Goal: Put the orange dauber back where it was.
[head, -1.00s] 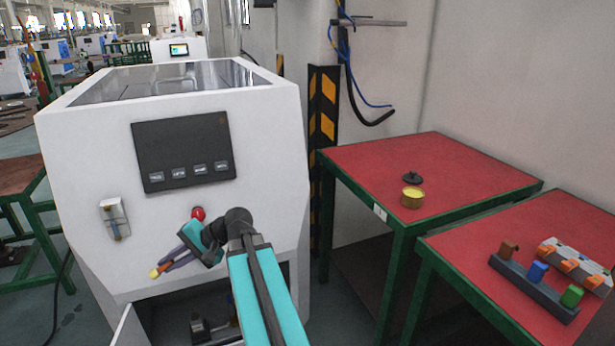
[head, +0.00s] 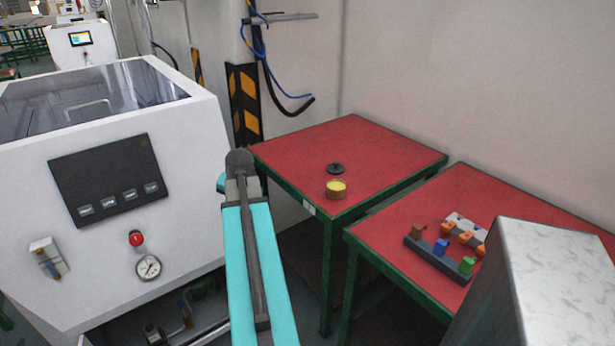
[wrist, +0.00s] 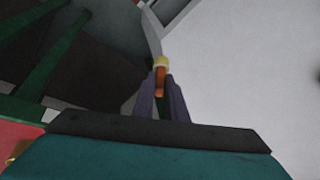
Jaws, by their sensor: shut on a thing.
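The orange dauber (wrist: 160,78), with a pale yellow end, is between the two purple-grey fingers of my gripper (wrist: 161,92) in the wrist view. My gripper is shut on it. In the head view the fingers and dauber are hidden behind my arm, which reaches out beside the white machine. A dark rack (head: 436,262) on the right red table holds a brown piece (head: 417,231), a blue piece (head: 441,246) and a green piece (head: 467,265). The held dauber is well away from this rack.
A grey-white holder with orange parts (head: 466,230) stands behind the rack. A yellow-topped tin (head: 336,189) and a black lid (head: 336,168) are on the left red table (head: 390,155). The white machine (head: 190,150) is at left. A pale block (head: 555,285) fills the lower right.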

